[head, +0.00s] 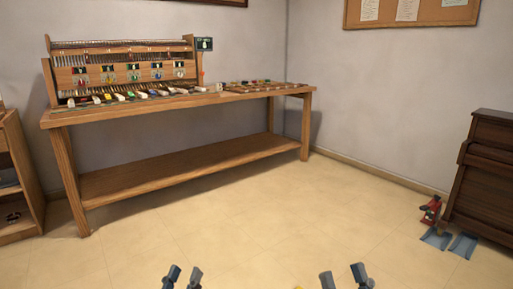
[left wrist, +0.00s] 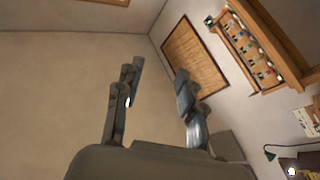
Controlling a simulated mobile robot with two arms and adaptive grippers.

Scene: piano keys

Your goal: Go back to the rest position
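My left gripper (head: 183,276) shows at the bottom edge of the head view, left of centre. Its two fingers stand apart with nothing between them.
Open tiled floor (head: 270,220) lies between me and the bench. A dark wooden piano-like cabinet (head: 487,175) stands at the right, with blue pieces (head: 450,242) and a red object (head: 431,209) beside it. A wooden shelf unit (head: 18,180) is at the left edge.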

